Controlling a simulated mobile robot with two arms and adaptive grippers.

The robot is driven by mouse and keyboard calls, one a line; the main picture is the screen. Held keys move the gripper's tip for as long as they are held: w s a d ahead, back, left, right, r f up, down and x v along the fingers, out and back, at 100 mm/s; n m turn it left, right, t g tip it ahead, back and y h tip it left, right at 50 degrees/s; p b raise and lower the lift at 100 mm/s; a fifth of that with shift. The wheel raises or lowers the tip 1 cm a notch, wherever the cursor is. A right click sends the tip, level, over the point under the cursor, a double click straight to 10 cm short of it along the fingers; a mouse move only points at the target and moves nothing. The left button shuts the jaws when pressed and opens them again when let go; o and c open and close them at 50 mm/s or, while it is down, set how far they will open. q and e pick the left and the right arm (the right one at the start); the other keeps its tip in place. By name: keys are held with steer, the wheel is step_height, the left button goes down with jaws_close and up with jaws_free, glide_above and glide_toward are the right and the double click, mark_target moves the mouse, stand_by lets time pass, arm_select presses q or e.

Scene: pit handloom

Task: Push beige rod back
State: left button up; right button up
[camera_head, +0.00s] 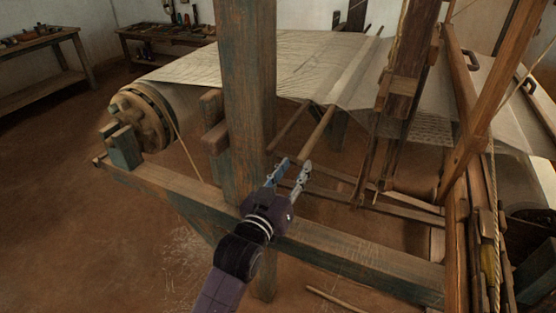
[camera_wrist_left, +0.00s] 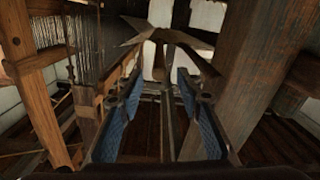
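The beige rod (camera_head: 318,133) sticks out from the edge of the warp sheet toward my left gripper, its near end low and close to the fingertips. A second, darker rod (camera_head: 288,127) runs beside it on the left. My left gripper (camera_head: 292,166) is open, just in front of the beige rod's near end. In the left wrist view its blue-padded fingers (camera_wrist_left: 158,90) stand apart. Thin rods show between and beyond them there, but I cannot tell whether they touch the fingers. My right gripper is in neither view.
A thick wooden loom post (camera_head: 248,100) stands close left of the gripper. A lower frame beam (camera_head: 350,262) crosses beneath my arm. The warp sheet (camera_head: 290,55) spreads behind, a wooden roller (camera_head: 145,115) is at left, and upright beater parts (camera_head: 398,90) stand at right.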

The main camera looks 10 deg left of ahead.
mark_target(306, 151)
arm_select(q)
steer(key=p+x, duration=0.1)
steer(key=x, duration=0.7)
steer(key=shift+w+d+f, duration=0.1)
steer(key=shift+w+f, duration=0.05)
jaws_close()
